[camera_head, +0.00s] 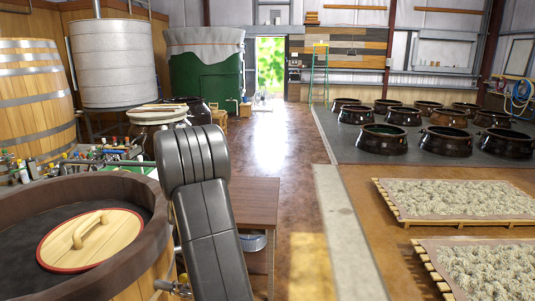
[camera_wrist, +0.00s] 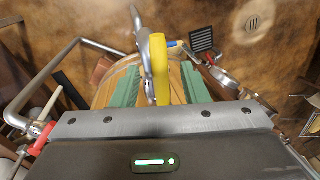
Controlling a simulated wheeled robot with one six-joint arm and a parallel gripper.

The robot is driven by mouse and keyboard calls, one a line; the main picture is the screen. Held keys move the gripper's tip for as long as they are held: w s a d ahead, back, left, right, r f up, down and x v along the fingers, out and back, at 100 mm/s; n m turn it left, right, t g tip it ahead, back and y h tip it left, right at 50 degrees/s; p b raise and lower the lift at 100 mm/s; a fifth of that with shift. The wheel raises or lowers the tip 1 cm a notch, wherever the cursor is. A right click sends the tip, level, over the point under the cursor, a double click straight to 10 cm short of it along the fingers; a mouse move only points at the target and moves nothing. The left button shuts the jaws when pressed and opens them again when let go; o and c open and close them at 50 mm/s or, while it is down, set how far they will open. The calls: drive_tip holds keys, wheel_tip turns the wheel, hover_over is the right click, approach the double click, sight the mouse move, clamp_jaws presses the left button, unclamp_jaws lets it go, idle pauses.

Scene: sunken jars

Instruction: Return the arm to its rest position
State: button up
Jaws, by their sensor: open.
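My arm's dark grey links rise in the front of the head view, between the wooden vat and a brown table. My gripper itself is hidden there. In the wrist view my gripper (camera_wrist: 161,72) is open, its two green fingers apart. A yellow handle-like piece (camera_wrist: 158,60) shows between the fingers, with a curved metal pipe (camera_wrist: 139,22) beside it. I cannot tell whether the fingers touch it. Round wooden planks lie behind the fingers.
The vat (camera_head: 140,262) at front left holds a round wooden lid (camera_head: 110,240). The table (camera_head: 255,205) stands close right of my arm. Several dark jars (camera_head: 383,140) sit in the floor at right, near drying racks (camera_head: 445,199). The middle aisle (camera_head: 275,145) is clear.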

wheel_tip(320, 180, up, 13)
drive_tip(key=w, duration=0.3)
drive_tip(key=s+f, duration=0.1)
drive_tip(key=f, duration=0.3)
drive_tip(key=s+f, duration=0.1)
drive_tip(key=f, duration=0.4)
drive_tip(key=s+f, duration=0.1)
drive_tip(key=f, duration=0.3)
drive_tip(key=shift+s+f, duration=0.15)
drive_tip(key=shift+f, duration=0.25)
drive_tip(key=shift+s+a+r+m, duration=0.15)
drive_tip(key=shift+s+m, duration=0.25)
drive_tip(key=shift+m, duration=0.4)
